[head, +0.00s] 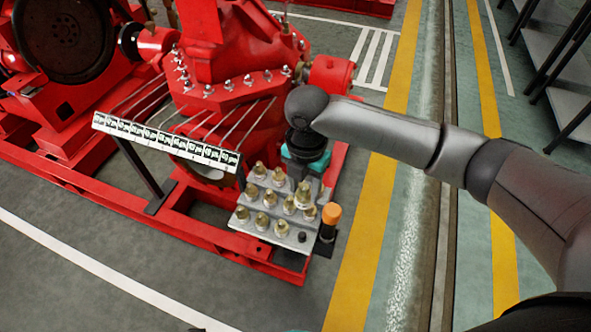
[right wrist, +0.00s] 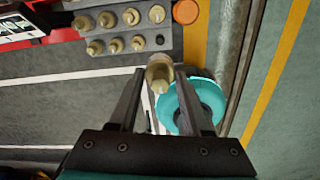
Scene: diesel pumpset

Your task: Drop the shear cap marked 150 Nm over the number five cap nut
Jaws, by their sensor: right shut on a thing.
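My right gripper (head: 304,180) is over the back right of the grey cap tray (head: 240,224). In the right wrist view its two fingers (right wrist: 160,100) are shut on a brass shear cap (right wrist: 160,72). The same cap shows below the gripper in the head view (head: 303,194). No 150 Nm mark is readable on it. Several silver cap nuts (head: 248,80) stand along the red pump casing's flange, behind and left of the gripper. I cannot read which is number five. My left gripper is not in view.
Open floor lies in front.

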